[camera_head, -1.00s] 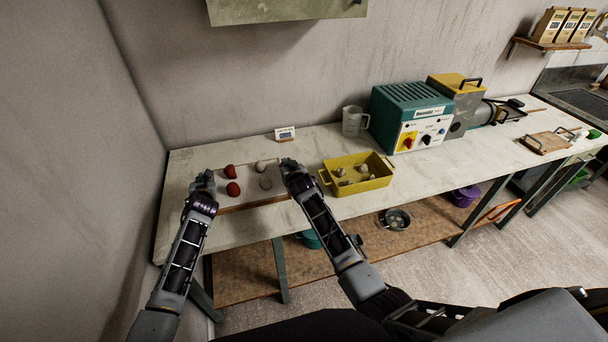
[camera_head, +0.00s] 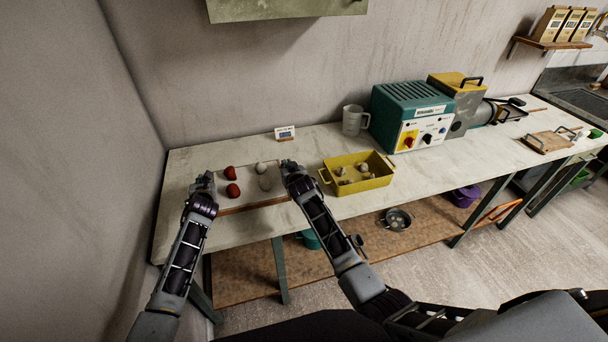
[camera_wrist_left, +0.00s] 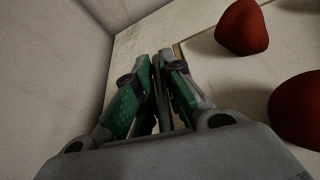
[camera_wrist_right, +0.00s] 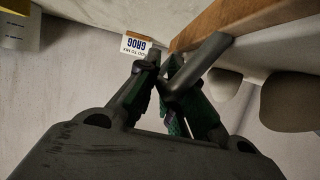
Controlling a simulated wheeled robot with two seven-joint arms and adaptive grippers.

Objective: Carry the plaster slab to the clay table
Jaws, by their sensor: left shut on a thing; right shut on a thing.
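The plaster slab (camera_head: 247,180) is a pale board with a wooden edge at the left end of the long table (camera_head: 330,215). Two red lumps (camera_head: 233,190) are on its left half and two pale lumps (camera_head: 261,168) on its right half. My left gripper (camera_head: 205,180) is shut at the slab's left side; the left wrist view shows its fingers closed on a thin grey handle. My right gripper (camera_head: 288,166) is shut on a grey metal handle (camera_wrist_right: 195,65) at the right side. I cannot tell whether the slab touches the tabletop.
A small card (camera_head: 285,133) stands behind the slab. A yellow tray (camera_head: 357,184) with several lumps sits close to my right gripper. A grey jug (camera_head: 353,120) and a teal machine (camera_head: 410,115) stand farther right. A wall closes off the left side.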

